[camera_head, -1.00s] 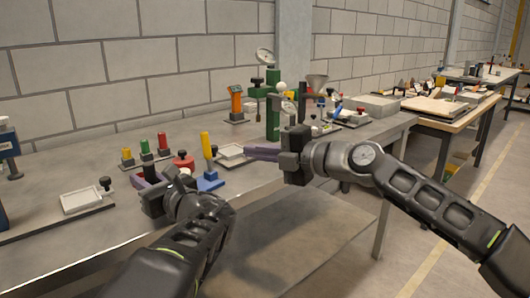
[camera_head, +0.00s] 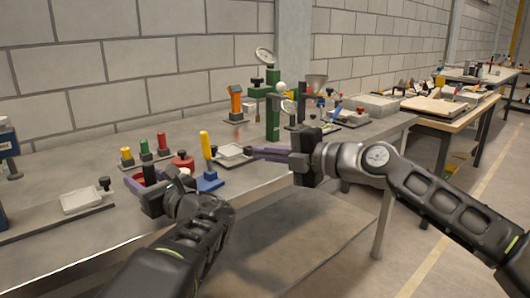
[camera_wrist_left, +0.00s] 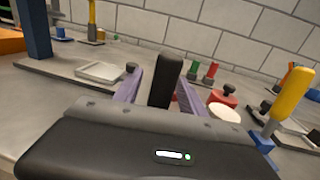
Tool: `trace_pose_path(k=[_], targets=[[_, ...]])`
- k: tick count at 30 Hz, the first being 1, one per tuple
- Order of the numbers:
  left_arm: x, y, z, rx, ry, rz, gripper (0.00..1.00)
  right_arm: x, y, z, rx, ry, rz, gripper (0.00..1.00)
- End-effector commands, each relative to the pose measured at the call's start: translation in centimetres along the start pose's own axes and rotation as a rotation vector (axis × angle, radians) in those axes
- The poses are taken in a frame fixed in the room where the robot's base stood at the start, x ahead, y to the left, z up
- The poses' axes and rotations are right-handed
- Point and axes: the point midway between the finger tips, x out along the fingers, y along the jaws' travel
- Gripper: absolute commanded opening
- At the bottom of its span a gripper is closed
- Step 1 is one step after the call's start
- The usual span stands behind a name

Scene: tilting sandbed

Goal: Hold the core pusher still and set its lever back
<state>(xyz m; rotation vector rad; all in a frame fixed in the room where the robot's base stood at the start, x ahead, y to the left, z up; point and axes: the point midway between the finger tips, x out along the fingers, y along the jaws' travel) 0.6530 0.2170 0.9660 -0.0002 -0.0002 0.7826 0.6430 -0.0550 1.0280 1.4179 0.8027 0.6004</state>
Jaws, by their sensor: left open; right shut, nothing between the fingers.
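A small blue base with an upright yellow handle (camera_head: 207,160) stands near the bench's front edge, between my grippers; I take it for the core pusher and its lever, but cannot be sure. It also shows at the right of the left wrist view (camera_wrist_left: 288,100). My left gripper (camera_head: 143,178) is open, to the left of it. In the left wrist view a black upright block (camera_wrist_left: 165,80) stands between the purple fingers; whether they touch it I cannot tell. My right gripper (camera_head: 252,151) is shut and empty, to the right of the yellow handle, pointing left.
A red knobbed piece (camera_head: 183,161) and a row of small coloured handles (camera_head: 145,148) stand behind my left gripper. White trays lie at the left (camera_head: 82,201) and behind the yellow handle (camera_head: 231,152). A green column (camera_head: 272,108) stands farther back. Bare bench lies at the front left.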

Motion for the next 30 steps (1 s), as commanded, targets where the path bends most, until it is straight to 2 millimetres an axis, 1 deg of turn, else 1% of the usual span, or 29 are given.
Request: trace_pose_path(k=[5,8,11,14,21,24,27,30], targets=[[-0.2,0.0,0.0,0.000,0.000,-0.001,0.48,0.0,0.0,0.0,0.000,0.000,0.000,0.00],[-0.9,-0.1,0.0,-0.001,0.001,-0.003,0.48,0.0,0.0,0.0,0.000,0.000,0.000,0.00],[-2.2,-0.1,0.0,0.000,0.000,-0.004,0.48,0.0,0.0,0.0,0.000,0.000,0.000,0.00],[-4.0,-0.1,0.0,-0.001,0.001,-0.005,0.48,0.0,0.0,0.0,0.000,0.000,0.000,0.00],[-8.9,-0.1,0.0,0.000,0.000,-0.004,0.48,0.0,0.0,0.0,0.000,0.000,0.000,0.00],[-10.5,-0.1,0.0,0.000,0.001,-0.003,0.48,0.0,0.0,0.0,0.000,0.000,0.000,0.00],[-11.6,-0.1,0.0,0.001,0.000,-0.001,0.48,0.0,0.0,0.0,0.000,0.000,0.000,0.00],[-12.0,0.0,0.0,0.001,0.000,0.000,0.48,0.0,0.0,0.0,0.000,0.000,0.000,0.00]])
